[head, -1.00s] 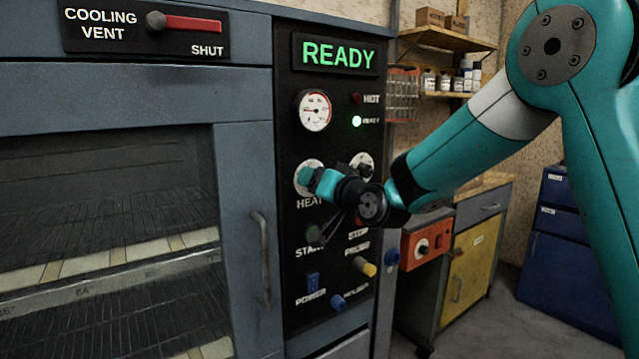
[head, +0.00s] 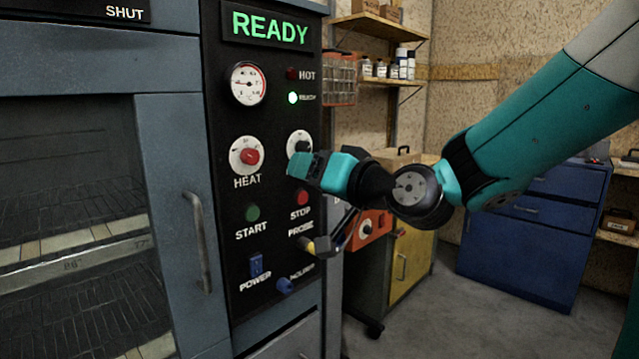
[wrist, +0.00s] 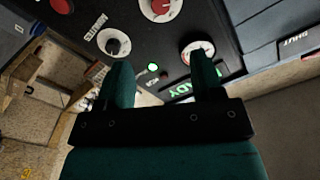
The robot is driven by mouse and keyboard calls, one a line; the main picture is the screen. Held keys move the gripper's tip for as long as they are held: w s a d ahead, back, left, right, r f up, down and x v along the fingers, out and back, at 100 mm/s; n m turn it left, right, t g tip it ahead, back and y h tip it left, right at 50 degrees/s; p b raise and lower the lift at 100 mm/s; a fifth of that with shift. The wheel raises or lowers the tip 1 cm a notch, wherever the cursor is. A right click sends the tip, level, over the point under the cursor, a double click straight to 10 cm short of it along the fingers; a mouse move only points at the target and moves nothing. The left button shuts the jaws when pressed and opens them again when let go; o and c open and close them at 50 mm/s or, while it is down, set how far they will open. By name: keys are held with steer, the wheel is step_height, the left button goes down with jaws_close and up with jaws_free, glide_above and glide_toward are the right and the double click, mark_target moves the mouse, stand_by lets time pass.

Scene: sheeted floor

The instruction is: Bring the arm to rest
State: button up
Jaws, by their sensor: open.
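My arm is teal with dark joints and reaches in from the right in the head view. My gripper (head: 308,168) is in front of the oven's control panel (head: 236,210) and hides the lower part of the right white dial (head: 299,142). In the wrist view my gripper (wrist: 162,72) shows two teal fingers apart, with nothing held between them. I cannot tell from the head view how far it is from the panel. The HEAT dial (head: 248,156) with its red knob shows uncovered to the left of it.
The panel carries a green READY display (head: 270,28), a gauge (head: 248,84) and several buttons. The oven door handle (head: 200,240) sticks out at left. A yellow cabinet (head: 409,258) and a blue drawer cabinet (head: 530,240) stand behind at right. Grey floor between them is clear.

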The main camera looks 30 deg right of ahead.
steer(key=shift+s+d, duration=0.1)
steer(key=shift+s, duration=0.4)
steer(key=s+a+f+n+g+y, duration=0.1)
steer(key=s+a+f+n+g, duration=0.6)
steer(key=s+a+f+g, duration=0.55)
steer(key=s+d+f+n+g+h, duration=0.2)
steer(key=s+g, duration=0.3)
steer(key=s, duration=0.5)
step_height(320, 180, up, 16)
steer(key=p, duration=1.5)
steer(key=shift+d, duration=0.4)
